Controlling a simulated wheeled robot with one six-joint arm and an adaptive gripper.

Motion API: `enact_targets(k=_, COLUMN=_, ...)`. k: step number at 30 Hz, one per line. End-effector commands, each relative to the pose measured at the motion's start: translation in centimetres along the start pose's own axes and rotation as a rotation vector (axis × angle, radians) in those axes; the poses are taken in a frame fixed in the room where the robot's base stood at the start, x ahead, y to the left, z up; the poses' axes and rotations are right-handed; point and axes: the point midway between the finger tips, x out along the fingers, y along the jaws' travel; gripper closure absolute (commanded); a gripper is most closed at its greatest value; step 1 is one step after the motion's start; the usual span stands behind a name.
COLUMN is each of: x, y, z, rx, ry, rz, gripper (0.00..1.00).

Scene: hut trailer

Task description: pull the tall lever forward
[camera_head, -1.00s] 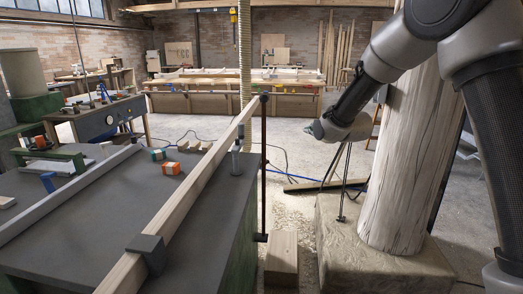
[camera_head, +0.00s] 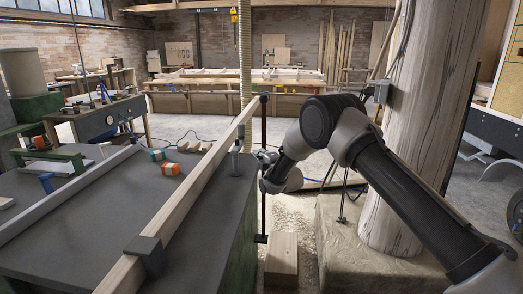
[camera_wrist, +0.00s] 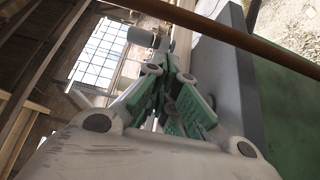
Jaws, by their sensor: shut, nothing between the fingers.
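The tall lever (camera_head: 264,122) is a thin, dark reddish-brown upright rod with a dark round knob on top. It stands just right of the grey bench. In the wrist view the lever (camera_wrist: 230,33) crosses the upper right as a brown bar, beyond and to the side of the fingers, not between them. My gripper (camera_head: 263,157) is at about the lever's mid height, close to it; the head view shows it small and partly covered by my wrist. In the wrist view my gripper (camera_wrist: 168,88) has green-padded fingers close together and empty. I cannot tell whether it touches the lever.
A grey-topped bench (camera_head: 207,238) fills the left, with a long wooden beam (camera_head: 185,196) along it and an orange block (camera_head: 170,169) on top. A wooden block (camera_head: 282,258) stands low by the lever. A thick wooden post (camera_head: 418,120) on a stone-like base (camera_head: 345,262) stands right.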

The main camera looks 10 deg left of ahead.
Motion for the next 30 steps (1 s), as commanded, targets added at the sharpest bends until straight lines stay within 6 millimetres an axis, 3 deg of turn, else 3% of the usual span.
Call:
enact_targets(k=3, x=2.3, y=0.0, z=0.2, rx=0.000, ry=-0.001, rz=0.001, gripper=1.00)
enact_targets(k=9, x=4.1, y=-0.1, z=2.3, rx=0.001, ry=-0.001, rz=-0.001, gripper=1.00)
enact_targets(k=25, x=4.8, y=0.0, z=2.9, rx=0.003, ry=0.000, rz=-0.003, gripper=1.00)
enact_targets(k=30, x=6.5, y=0.0, z=3.9, rx=0.026, ry=0.002, rz=-0.034, gripper=1.00)
